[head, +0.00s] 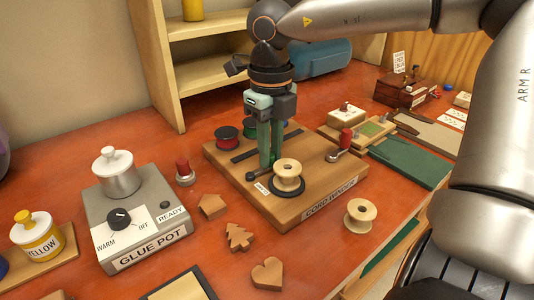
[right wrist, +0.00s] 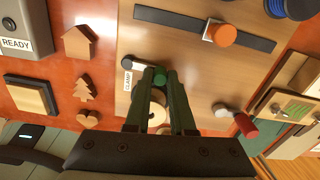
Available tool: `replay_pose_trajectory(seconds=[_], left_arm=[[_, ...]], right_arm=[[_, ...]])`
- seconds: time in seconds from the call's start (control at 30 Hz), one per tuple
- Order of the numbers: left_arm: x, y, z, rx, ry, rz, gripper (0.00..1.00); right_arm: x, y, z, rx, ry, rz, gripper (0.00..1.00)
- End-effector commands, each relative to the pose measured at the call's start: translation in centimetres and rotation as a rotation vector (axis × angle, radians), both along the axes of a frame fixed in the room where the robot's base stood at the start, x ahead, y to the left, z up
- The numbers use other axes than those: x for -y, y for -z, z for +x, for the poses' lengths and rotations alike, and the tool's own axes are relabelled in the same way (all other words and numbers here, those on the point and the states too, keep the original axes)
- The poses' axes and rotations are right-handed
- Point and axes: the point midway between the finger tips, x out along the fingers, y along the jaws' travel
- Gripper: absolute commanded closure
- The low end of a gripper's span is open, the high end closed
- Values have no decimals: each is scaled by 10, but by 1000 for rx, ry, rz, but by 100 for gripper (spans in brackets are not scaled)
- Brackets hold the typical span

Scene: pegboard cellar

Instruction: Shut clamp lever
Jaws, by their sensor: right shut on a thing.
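The clamp lever (head: 252,176) sits on the wooden cord winder board (head: 318,186), beside a small label. In the right wrist view the lever (right wrist: 140,65) runs from a dark pivot to a green knob (right wrist: 160,76), next to the label reading CLAMP. My right gripper (head: 268,164) reaches down from above, with its green fingers shut on the lever's knob end. The fingers partly hide the knob. It also shows in the right wrist view (right wrist: 159,82). My left gripper is in neither view.
A wooden spool (head: 288,172) on a black disc stands close by the fingers. A red-handled crank (head: 346,140) is to their right, and a red spool (head: 227,137) is behind left. The glue pot (head: 133,215) stands left. A loose spool (head: 360,215) lies in front.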

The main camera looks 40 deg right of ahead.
Motion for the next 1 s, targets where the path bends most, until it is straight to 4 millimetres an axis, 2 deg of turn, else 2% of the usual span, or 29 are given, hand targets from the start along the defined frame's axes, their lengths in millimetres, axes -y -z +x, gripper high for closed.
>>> replay_pose_trajectory(seconds=[0.3,0.83,0.87,1.0], left_arm=[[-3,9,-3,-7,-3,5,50],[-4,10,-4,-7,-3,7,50],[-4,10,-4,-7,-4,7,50],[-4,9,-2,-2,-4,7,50]], right_arm=[[-1,0,-5,1,128,-1,100],[-2,0,-7,-1,152,0,100],[-2,0,-7,-1,151,0,75],[-2,0,-7,-1,151,0,59]])
